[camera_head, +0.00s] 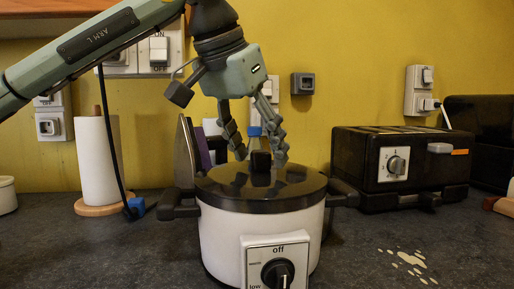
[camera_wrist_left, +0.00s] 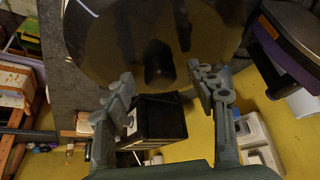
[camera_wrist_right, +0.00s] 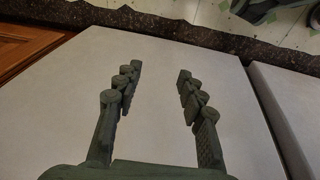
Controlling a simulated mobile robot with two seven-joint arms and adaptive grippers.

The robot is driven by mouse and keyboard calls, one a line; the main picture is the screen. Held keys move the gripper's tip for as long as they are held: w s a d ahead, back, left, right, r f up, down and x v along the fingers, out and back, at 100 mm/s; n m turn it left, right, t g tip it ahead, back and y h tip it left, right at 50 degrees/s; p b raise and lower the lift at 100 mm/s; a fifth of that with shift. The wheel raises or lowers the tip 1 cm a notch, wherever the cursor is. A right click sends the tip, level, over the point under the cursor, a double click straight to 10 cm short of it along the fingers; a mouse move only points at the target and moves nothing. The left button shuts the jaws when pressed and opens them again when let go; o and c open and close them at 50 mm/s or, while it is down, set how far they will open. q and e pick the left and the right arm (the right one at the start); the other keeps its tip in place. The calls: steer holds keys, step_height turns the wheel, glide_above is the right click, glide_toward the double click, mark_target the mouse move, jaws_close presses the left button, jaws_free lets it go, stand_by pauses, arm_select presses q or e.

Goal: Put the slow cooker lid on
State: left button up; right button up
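The white slow cooker (camera_head: 262,241) stands on the dark counter with its dial facing me. Its dark glass lid (camera_head: 226,187) lies level over the top of the pot, with no gap that I can see; it also shows in the left wrist view (camera_wrist_left: 110,50). The black lid knob (camera_head: 260,161) stands up in the middle (camera_wrist_left: 158,66). My left gripper (camera_head: 260,160) is above the lid, fingers apart on either side of the knob and seemingly not pressed on it. My right gripper (camera_wrist_right: 158,72) is open and empty, outside the head view.
A black toaster (camera_head: 362,160) stands at the right, near the cooker's right handle. A paper towel roll (camera_head: 97,160) is at the left. Dark and purple items stand close behind the cooker. A pale spill (camera_head: 408,262) marks the otherwise clear counter at front right.

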stand_by(0.3)
arm_select(q)
steer(key=v, duration=1.2)
steer(key=shift+s+f, duration=0.1)
stand_by(0.8)
